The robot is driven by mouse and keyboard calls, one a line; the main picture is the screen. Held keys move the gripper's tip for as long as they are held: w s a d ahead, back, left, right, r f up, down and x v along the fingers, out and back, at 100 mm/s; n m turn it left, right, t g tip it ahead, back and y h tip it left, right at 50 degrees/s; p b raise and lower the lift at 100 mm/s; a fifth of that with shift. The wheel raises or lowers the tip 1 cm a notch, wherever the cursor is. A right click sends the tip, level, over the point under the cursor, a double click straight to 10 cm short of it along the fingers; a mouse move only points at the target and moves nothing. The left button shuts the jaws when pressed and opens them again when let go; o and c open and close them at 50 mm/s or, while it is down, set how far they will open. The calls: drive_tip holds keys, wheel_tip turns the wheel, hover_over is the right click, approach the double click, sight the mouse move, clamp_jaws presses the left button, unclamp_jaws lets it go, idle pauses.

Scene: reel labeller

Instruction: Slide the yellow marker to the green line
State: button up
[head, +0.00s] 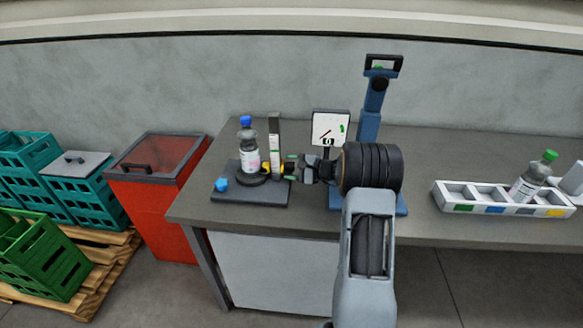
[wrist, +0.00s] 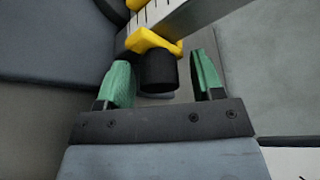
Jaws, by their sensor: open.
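The yellow marker (head: 268,168) sits low on an upright scale post (head: 274,132), beside a bottle. In the wrist view the yellow marker (wrist: 150,41) carries a black round knob (wrist: 158,70). My gripper (head: 291,167) is at the right of the post, level with the marker. In the wrist view my gripper (wrist: 163,82) is open, its green fingertips on either side of the knob, with visible gaps to both. Dark ticks show on the pale scale face (wrist: 150,12).
A blue-capped bottle (head: 249,150) stands on a round disc on the dark base plate (head: 250,194), near a blue knob (head: 221,184). A white dial panel (head: 331,127) and a blue stand (head: 371,115) are behind my arm. A white sectioned tray (head: 485,206) lies right.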

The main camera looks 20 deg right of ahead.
clamp_jaws()
wheel_tip(320, 180, up, 7)
drive_tip(key=shift+r+p, duration=0.2)
drive_tip(key=shift+p, duration=0.35)
idle(0.3)
unclamp_jaws()
drive_tip(key=b+v, duration=0.1)
drive_tip(key=v, duration=1.2)
drive_tip(key=shift+s+d, duration=0.2)
drive_tip(key=shift+d, duration=0.1)
